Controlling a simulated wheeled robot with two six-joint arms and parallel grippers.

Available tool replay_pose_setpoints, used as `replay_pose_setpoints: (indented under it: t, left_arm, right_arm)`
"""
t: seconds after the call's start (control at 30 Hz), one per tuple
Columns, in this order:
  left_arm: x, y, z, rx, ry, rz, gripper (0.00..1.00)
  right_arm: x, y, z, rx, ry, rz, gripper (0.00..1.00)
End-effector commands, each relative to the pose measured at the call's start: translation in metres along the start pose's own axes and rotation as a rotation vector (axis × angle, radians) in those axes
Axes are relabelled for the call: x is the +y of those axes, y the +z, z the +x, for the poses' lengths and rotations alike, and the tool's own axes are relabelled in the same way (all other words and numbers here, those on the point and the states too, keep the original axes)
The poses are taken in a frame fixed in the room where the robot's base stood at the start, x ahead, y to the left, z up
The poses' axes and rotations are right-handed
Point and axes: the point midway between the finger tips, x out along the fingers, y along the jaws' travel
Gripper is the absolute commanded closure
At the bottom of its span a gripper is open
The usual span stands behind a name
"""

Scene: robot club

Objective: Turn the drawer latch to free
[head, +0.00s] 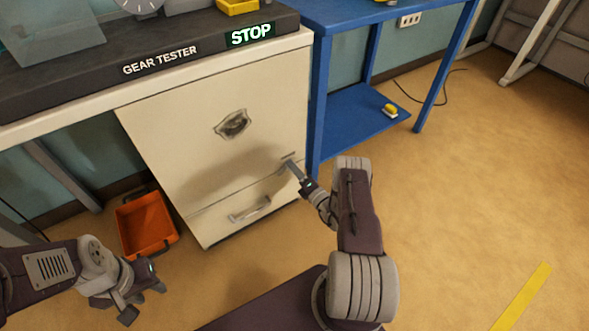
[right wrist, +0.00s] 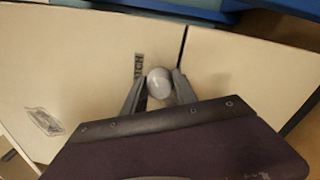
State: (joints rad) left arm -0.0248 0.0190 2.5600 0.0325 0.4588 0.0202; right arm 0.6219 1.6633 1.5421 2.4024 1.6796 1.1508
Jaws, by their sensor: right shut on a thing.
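The drawer latch is a round grey knob (right wrist: 159,83) on the cream cabinet front, beside a dark label partly hidden in the right wrist view. My right gripper (right wrist: 158,88) has a finger on each side of the knob and is shut on it. In the head view my right gripper (head: 290,166) is against the cabinet's right side, just above the drawer seam, and hides the knob. The lower drawer (head: 215,222) looks closed, with a grey bar handle (head: 250,208). My left gripper (head: 143,298) is open and empty at the lower left, away from the cabinet.
An orange bin (head: 145,222) is on the floor at left; a blue table (head: 345,15) stands right. The floor at right is clear.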

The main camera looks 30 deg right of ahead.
Motion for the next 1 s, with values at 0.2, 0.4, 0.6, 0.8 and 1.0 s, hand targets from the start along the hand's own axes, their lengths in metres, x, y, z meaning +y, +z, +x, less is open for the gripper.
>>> replay_pose_setpoints:
  t: [0.2, 0.4, 0.6, 0.8, 1.0]
  left_arm:
    - [0.0000, -0.0001, -0.0007, 0.000, 0.000, 0.000, 0.64]
    - [0.0000, -0.0001, -0.0013, 0.000, 0.000, 0.000, 0.64]
    - [0.0000, -0.0002, -0.0017, 0.000, 0.000, 0.000, 0.64]
    - [0.0000, -0.0002, -0.0020, 0.000, 0.000, 0.000, 0.64]
    - [0.0000, -0.0002, -0.0020, 0.000, 0.000, 0.000, 0.64]
  right_arm:
    - [-0.0008, -0.0026, -0.0009, -0.009, -0.001, 0.197, 1.00]
    - [-0.0008, -0.0023, -0.0009, -0.021, 0.001, 0.348, 1.00]
    - [-0.0007, -0.0025, -0.0010, -0.028, 0.002, 0.457, 1.00]
    - [-0.0008, -0.0025, -0.0010, -0.034, 0.003, 0.520, 1.00]
    - [-0.0009, -0.0025, -0.0010, -0.036, 0.003, 0.546, 1.00]
